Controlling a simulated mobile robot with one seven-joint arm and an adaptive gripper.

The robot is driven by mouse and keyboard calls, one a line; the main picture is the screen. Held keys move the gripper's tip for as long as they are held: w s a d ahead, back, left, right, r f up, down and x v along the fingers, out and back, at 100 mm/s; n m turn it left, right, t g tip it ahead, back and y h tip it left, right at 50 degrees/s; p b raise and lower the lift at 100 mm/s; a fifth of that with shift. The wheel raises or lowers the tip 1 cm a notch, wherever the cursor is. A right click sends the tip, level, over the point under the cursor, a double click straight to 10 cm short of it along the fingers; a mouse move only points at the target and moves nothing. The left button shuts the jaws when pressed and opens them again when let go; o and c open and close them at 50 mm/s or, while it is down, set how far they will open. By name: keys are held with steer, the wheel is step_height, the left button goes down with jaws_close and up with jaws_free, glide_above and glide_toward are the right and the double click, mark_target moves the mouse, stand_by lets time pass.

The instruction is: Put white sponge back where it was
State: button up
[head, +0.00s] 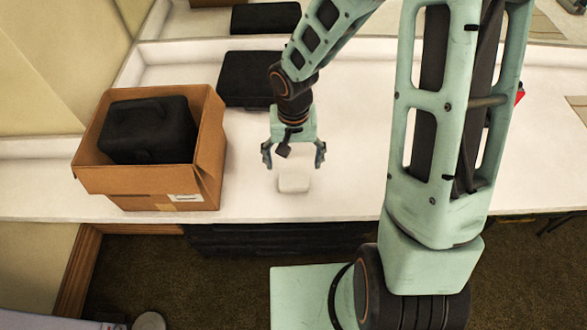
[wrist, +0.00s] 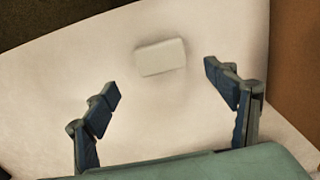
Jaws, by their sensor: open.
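The white sponge (head: 294,184) lies on the white counter (head: 255,200), close to its front edge. It also shows in the wrist view (wrist: 161,57), a pale block lying flat, beyond my fingertips and between their lines. My gripper (head: 293,160) is open and empty, just above and behind the sponge in the head view. In the wrist view my gripper's two fingers (wrist: 160,85) are spread wide with bare counter between them. No finger appears to touch the sponge.
An open cardboard box (head: 150,185) holding a black case (head: 150,130) stands left of my gripper. Another black case (head: 245,80) lies behind on the counter. A red object (head: 520,96) shows partly behind my arm. The counter around the sponge is clear.

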steer(key=shift+r, duration=1.4)
